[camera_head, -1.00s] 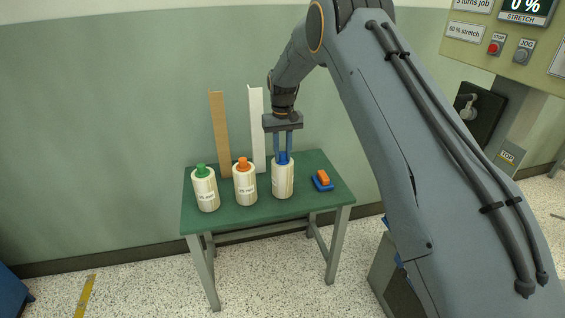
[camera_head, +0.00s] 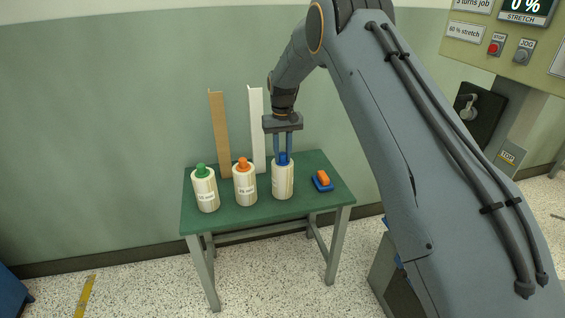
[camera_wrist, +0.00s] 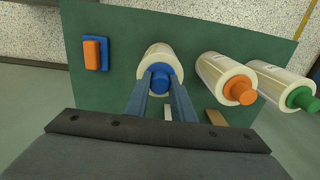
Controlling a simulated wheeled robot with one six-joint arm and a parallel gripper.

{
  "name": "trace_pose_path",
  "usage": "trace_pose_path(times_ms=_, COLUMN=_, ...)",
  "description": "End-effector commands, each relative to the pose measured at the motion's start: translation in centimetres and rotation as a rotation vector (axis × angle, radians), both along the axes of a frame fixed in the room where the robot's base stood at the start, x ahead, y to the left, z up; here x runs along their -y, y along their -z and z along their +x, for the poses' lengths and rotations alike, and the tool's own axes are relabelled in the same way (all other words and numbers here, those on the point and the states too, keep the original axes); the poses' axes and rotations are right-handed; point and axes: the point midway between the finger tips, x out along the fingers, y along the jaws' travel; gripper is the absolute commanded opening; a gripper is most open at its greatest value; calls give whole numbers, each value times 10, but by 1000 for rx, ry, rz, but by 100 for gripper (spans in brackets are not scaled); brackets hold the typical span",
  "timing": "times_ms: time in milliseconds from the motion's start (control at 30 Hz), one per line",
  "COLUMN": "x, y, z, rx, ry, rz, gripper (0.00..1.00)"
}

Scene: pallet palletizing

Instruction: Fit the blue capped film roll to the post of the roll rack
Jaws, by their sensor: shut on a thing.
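The blue capped film roll (camera_head: 283,180) stands upright on the green table, the rightmost of three rolls. My gripper (camera_head: 283,157) points straight down over it, with its blue-grey fingers shut on the blue cap. The wrist view shows the fingertips (camera_wrist: 161,84) on both sides of the blue cap (camera_wrist: 160,77), with the white roll (camera_wrist: 158,58) beyond. The roll's base appears to be on the table top. The roll rack and its post are not visible in these frames.
An orange-capped roll (camera_head: 245,186) and a green-capped roll (camera_head: 205,190) stand to the left on the table (camera_head: 230,212). An orange and blue block (camera_head: 322,181) lies to the right. A brown board (camera_head: 220,135) and a white board (camera_head: 257,130) stand upright behind.

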Motion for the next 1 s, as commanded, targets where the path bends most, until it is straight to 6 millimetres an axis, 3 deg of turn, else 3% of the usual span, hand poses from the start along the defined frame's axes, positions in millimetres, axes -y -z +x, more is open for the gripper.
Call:
trace_pose_path(times_ms=100, x=0, y=0, z=0, rx=1, ry=0, rz=0, gripper=0)
trace_pose_path(times_ms=133, x=0, y=0, z=0, rx=1, ry=0, rz=0, gripper=27)
trace_pose_path(times_ms=233, x=0, y=0, z=0, rx=1, ry=0, rz=0, gripper=44)
trace_pose_path(times_ms=567, x=0, y=-1, z=0, rx=0, ry=0, rz=0, gripper=44)
trace_pose_path(times_ms=1000, x=0, y=-63, z=1, rx=3, ry=0, rz=0, gripper=44)
